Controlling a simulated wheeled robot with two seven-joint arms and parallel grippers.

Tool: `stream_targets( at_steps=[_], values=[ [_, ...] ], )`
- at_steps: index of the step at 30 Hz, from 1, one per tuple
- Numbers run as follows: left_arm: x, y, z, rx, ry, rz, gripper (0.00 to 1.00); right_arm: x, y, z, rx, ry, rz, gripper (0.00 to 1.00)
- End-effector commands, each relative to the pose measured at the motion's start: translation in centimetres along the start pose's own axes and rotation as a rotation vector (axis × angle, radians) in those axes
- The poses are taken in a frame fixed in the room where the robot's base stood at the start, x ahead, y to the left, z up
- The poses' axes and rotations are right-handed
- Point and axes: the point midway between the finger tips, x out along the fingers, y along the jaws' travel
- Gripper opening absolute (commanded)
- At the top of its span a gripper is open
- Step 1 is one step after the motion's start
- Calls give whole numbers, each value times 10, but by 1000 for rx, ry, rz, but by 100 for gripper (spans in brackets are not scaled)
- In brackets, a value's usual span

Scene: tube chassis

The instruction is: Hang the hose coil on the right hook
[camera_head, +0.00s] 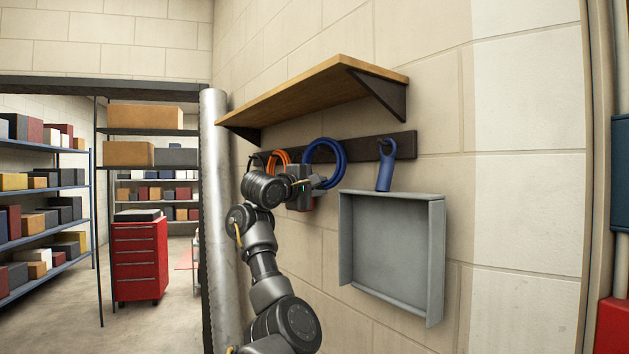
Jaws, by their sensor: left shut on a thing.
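A blue hose coil (341,154) stands out in front of the dark hook rail (362,151) on the wall. My left gripper (319,182) is at the coil's lower left side and is shut on it. The gripper and wrist cover part of the coil. I cannot tell whether the coil touches a hook behind it. At the rail's right end, a blue object with a loop at its top (384,174) hangs where the right hook would be; the hook itself is mostly hidden. My right gripper is not in view.
A wooden shelf (310,92) juts out above the rail. An orange coil (283,156) and a black coil (256,158) hang to the left, partly behind my arm. A grey open tray (392,250) is mounted below the rail. A pipe (214,200) stands at the left.

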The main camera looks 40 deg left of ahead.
Motion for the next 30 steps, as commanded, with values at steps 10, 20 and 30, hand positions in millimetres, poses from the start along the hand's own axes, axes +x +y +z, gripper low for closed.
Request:
stream_targets(
  at_steps=[10,20,30],
  values=[
    [10,-11,4,0,-2,1,0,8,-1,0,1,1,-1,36],
    [12,-12,5,2,-3,-2,0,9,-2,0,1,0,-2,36],
    [12,-13,5,3,-3,-4,0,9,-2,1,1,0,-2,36]
  ],
)
